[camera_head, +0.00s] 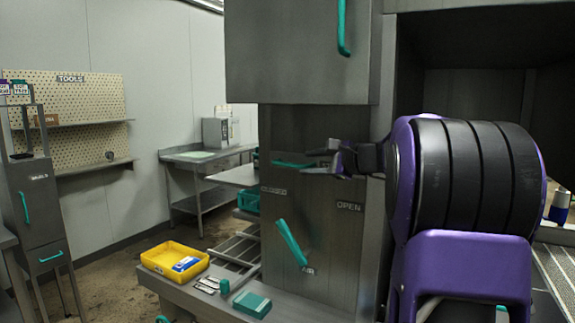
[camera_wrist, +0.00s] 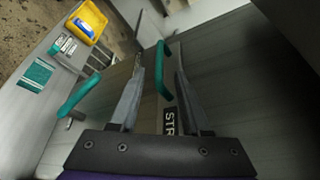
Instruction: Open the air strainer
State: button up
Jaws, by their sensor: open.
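A teal bar handle (camera_head: 291,165) is on the grey cabinet front, level with my open gripper (camera_head: 312,162). In the wrist view this handle (camera_wrist: 164,75) lies between the two fingers of my gripper (camera_wrist: 159,52), with a gap on both sides. A label reading "STR" (camera_wrist: 169,121) shows beside it, the rest hidden by my gripper. I cannot tell whether the handle is touched.
The labels "CLOSED" (camera_head: 273,190) and "OPEN" (camera_head: 349,207) flank the front between handle and lever. A cabinet with a teal handle (camera_head: 343,27) is above. Open floor is at left.

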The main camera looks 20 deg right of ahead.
aim_at(292, 164)
jog(key=x, duration=0.9)
jog(key=shift+w+a+p, duration=0.1)
jog(key=shift+w+p, duration=0.05)
jog(key=shift+p, duration=0.25)
grip_shut()
dwell(0.8)
